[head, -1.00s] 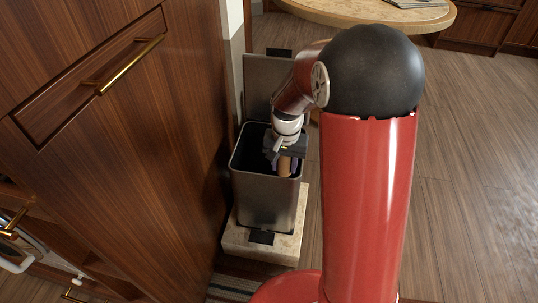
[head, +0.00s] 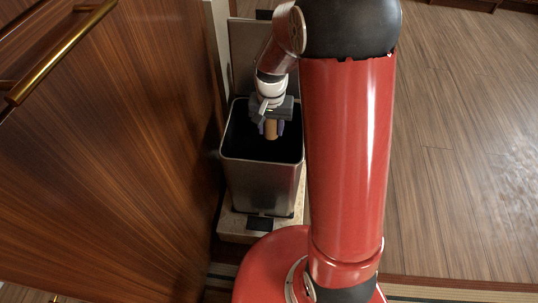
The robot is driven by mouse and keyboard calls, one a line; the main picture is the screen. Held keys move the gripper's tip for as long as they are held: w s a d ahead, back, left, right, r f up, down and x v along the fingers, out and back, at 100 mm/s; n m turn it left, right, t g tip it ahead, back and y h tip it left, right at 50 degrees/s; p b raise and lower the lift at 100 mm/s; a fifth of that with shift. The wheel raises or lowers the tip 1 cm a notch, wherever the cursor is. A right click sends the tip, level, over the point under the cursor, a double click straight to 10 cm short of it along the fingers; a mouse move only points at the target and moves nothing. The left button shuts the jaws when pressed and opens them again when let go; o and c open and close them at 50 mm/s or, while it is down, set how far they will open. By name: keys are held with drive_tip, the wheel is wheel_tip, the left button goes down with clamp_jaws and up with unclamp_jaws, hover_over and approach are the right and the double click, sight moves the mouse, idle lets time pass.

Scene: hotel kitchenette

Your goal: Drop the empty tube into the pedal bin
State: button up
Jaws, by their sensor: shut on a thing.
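The pedal bin (head: 258,185) is a steel box with a dark inside, and its lid (head: 247,42) stands up open at the back. My gripper (head: 270,128) points down over the bin's open mouth, toward the back right part of it. It is shut on the brown cardboard tube (head: 271,130), which hangs upright between the fingers. The tube's upper part is hidden by the gripper. I cannot tell whether its lower end is above the rim or just below it. The inside bottom of the bin is too dark to see.
The bin stands on a pale stone slab (head: 236,228), with its black pedal (head: 259,223) at the front. A wooden cabinet (head: 130,150) with a brass handle (head: 62,48) stands close on the left. Open wooden floor (head: 460,150) lies to the right.

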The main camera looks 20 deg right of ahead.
drive_tip(key=shift+f, duration=0.55)
drive_tip(key=o, duration=1)
wheel_tip(320, 180, up, 8)
drive_tip(key=shift+p, duration=0.3)
